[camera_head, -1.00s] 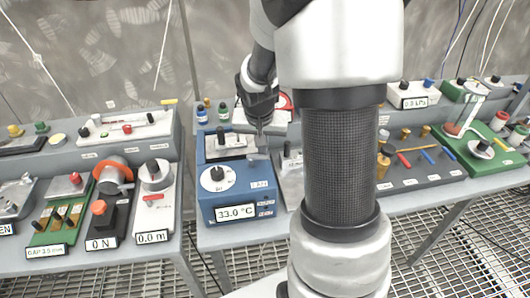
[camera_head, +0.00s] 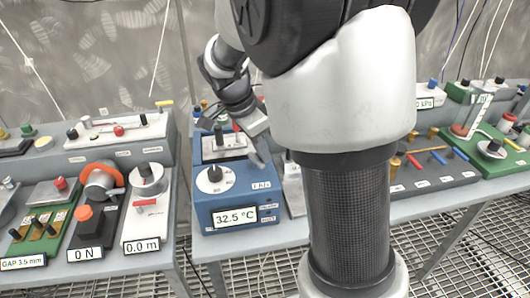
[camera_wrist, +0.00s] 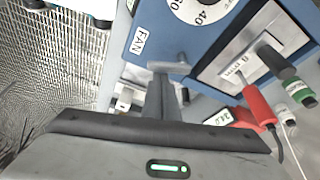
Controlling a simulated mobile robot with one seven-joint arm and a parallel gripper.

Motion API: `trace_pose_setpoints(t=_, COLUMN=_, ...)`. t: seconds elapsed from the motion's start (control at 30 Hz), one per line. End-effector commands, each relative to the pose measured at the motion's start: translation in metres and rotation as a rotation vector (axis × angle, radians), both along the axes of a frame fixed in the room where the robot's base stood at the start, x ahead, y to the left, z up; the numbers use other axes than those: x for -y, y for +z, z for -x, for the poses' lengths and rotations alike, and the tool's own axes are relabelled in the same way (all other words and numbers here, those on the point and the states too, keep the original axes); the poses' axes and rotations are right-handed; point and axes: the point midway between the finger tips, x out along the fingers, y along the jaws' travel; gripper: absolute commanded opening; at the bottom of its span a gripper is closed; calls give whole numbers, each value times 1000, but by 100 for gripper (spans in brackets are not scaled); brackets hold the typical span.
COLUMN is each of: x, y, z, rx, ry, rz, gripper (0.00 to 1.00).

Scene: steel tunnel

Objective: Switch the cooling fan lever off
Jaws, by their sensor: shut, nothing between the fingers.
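The blue cooling box (camera_head: 205,212) stands on the bench, with a white dial and a display reading 32.5 °C. Its FAN label (camera_head: 262,184) is at the right of the top and also shows in the wrist view (camera_wrist: 138,40). My gripper (camera_head: 257,150) is shut and empty, pointing down over the box's right side. In the wrist view, a pale grey bar (camera_wrist: 169,67), seemingly the fan lever, lies beside the FAN label at the tips of my gripper (camera_wrist: 163,95). I cannot tell whether they touch. The lever's setting is unclear.
A metal plate with a black-handled lever (camera_wrist: 272,58) and a red-handled part (camera_wrist: 257,106) sit close to my gripper. Left of the box is another bench with instruments, including a 0.0 m unit (camera_head: 147,215).

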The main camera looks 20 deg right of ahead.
Motion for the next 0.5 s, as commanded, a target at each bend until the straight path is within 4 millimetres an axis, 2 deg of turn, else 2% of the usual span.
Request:
trace_pose_setpoints(t=0.1, x=-4, y=0, z=1, rx=-1, ry=-86, rz=-1, gripper=0)
trace_pose_setpoints(t=0.5, x=-4, y=0, z=-3, rx=-1, ry=-77, rz=-1, gripper=0)
